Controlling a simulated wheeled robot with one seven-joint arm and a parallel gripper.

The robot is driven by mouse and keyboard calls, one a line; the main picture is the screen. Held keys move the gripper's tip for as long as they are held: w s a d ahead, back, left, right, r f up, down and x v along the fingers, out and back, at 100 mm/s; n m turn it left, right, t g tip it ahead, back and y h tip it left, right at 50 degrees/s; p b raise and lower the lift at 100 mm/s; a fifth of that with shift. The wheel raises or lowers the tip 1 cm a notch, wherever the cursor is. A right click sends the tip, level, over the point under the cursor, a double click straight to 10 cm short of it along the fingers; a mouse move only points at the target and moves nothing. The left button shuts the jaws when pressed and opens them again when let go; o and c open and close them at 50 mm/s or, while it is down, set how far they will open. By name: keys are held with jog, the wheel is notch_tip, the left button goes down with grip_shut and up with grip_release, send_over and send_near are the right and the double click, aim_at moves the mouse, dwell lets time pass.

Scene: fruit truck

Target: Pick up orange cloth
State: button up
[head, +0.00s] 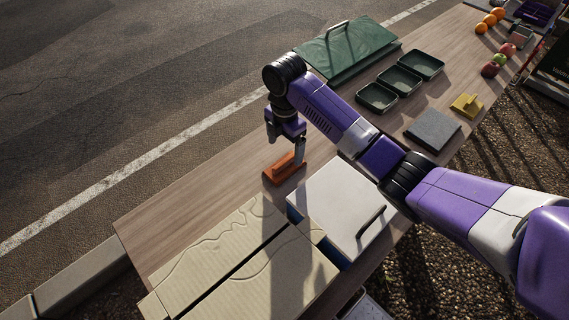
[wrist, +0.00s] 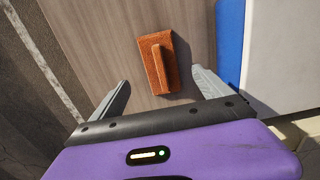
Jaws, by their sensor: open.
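The orange cloth (head: 281,173) lies on the wooden table, to the left of a white-lidded box. It looks like a flat rectangular pad with a raised ridge along its middle. In the wrist view the orange cloth (wrist: 156,47) lies ahead of the fingers, between their lines. My gripper (head: 284,155) is above and close to the cloth in the head view. In the wrist view my gripper (wrist: 160,80) has its two grey fingers spread wide with nothing between the tips. I cannot tell the exact height over the cloth.
The white-lidded box (head: 341,203) stands just right of the cloth; its blue side (wrist: 230,42) shows too. A cardboard box (head: 215,262) is in front. Green trays (head: 377,97), a green case (head: 345,51), a grey slab (head: 433,130) and a yellow block (head: 466,104) lie farther back. Table left is clear.

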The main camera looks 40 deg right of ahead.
aim_at(286, 160)
jog(key=shift+s+f+p, duration=0.1)
jog(key=shift+f+p, duration=0.55)
jog(key=shift+f, duration=2.75)
jog(key=shift+c, duration=0.2)
jog(key=c, duration=1.4)
